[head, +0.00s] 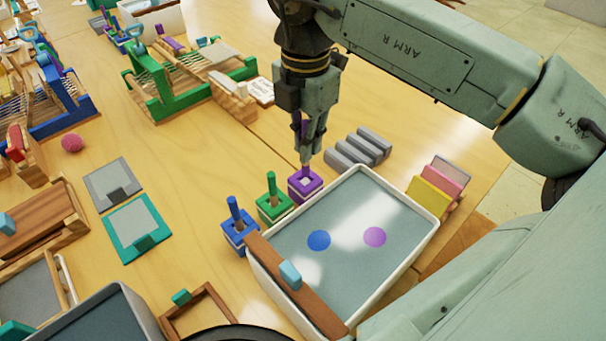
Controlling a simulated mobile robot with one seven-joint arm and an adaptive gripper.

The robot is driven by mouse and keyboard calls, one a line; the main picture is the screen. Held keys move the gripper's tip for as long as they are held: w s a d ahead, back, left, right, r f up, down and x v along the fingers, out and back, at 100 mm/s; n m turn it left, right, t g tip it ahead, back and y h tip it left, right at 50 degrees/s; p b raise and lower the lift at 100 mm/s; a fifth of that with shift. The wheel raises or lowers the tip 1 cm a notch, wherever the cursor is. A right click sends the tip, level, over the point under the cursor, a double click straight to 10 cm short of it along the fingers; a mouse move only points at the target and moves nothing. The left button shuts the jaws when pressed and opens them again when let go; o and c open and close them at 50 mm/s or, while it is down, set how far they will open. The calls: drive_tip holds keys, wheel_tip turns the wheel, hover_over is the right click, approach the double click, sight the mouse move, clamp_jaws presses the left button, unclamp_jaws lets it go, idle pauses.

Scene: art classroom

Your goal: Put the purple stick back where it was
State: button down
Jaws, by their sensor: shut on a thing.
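My gripper (307,155) points down and is shut on the purple stick (306,169), whose upper part is mostly hidden between the fingers. The stick is roughly upright, with its lower end right over the square purple holder (306,190). I cannot tell whether the tip is inside the holder's opening or just above it. To the left, a green stick (272,184) stands in a green holder (274,208), and a blue stick (235,212) leans slightly in a blue holder (240,238).
A white-rimmed tray (424,237) with a blue and a purple dot lies just right of the holders, a wooden bar across its near-left end. Grey blocks (357,149) lie behind it. A green loom (178,105) stands back left. Table left of the holders is partly clear.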

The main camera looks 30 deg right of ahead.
sight(305, 174)
drive_tip(key=shift+f+b, duration=1.3)
drive_tip(key=shift+f, duration=1.85)
drive_tip(key=shift+f, duration=0.2)
drive_tip(key=c, duration=1.7)
unclamp_jaws()
wheel_tip(305, 174, up, 12)
drive_tip(key=p, duration=0.7)
drive_tip(key=shift+r, duration=0.25)
